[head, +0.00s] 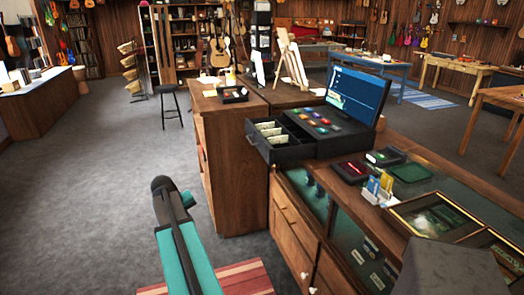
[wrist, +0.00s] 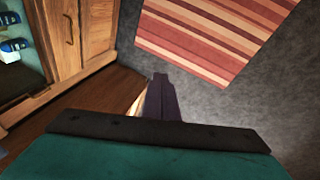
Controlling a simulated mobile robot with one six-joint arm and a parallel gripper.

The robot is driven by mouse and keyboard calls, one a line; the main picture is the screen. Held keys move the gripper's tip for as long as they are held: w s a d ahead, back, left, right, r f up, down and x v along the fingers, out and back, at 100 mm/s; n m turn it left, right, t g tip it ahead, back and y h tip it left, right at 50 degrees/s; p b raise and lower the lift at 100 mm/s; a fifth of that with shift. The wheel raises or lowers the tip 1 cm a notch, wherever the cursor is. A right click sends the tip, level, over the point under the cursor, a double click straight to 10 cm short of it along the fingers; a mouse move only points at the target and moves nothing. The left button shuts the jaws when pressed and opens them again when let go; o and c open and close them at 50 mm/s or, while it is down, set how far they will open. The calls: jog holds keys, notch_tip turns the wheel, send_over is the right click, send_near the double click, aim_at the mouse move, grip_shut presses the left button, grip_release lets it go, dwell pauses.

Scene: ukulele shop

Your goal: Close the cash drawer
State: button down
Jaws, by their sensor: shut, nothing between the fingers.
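The cash drawer (head: 283,153) stands pulled out from the front of the black cash register (head: 325,130) on the wooden counter. Banknotes and compartments show inside it. The register's blue screen (head: 357,92) stands behind the keys. My gripper (wrist: 160,88) shows in the wrist view as dark fingers held together, shut and empty. It points toward the floor near a striped rug and a cabinet. The drawer does not show in the wrist view. In the head view my teal arm is at the lower middle, left of the counter and apart from the drawer; I cannot make out the fingers there.
A card terminal (head: 350,171), a card holder (head: 378,187) and a green tray (head: 411,173) sit on the counter right of the drawer. A wooden cabinet (head: 232,165) stands left of it. A striped rug (head: 240,278) lies below.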

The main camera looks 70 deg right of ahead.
jog(key=s+d+r+m+h+p, duration=0.1)
jog(key=s+d+r, duration=0.4)
jog(key=r, duration=0.4)
jog(key=s+d+r+m+h+p, duration=0.1)
jog(key=s+d+r, duration=0.5)
jog(key=d+r, duration=0.2)
jog(key=s+d+r+m+g+h+p, duration=0.1)
jog(key=s+d+r, duration=0.4)
jog(key=r, duration=0.6)
jog(key=shift+s+d+r+m, duration=0.15)
jog(key=shift+d+m, duration=0.25)
jog(key=shift+d, duration=0.55)
jog(key=shift+d, duration=0.1)
jog(key=p, duration=0.3)
send_near(266, 158)
notch_tip(266, 158, down, 3)
jog(key=w, duration=0.3)
jog(key=shift+s+d+f+p, duration=0.15)
jog(key=shift+s+d+p, duration=0.45)
jog(key=shift+s, duration=0.25)
jog(key=shift+s+d+f+p, duration=0.1)
jog(key=shift+s+d+p, duration=0.55)
jog(key=shift+s, duration=0.2)
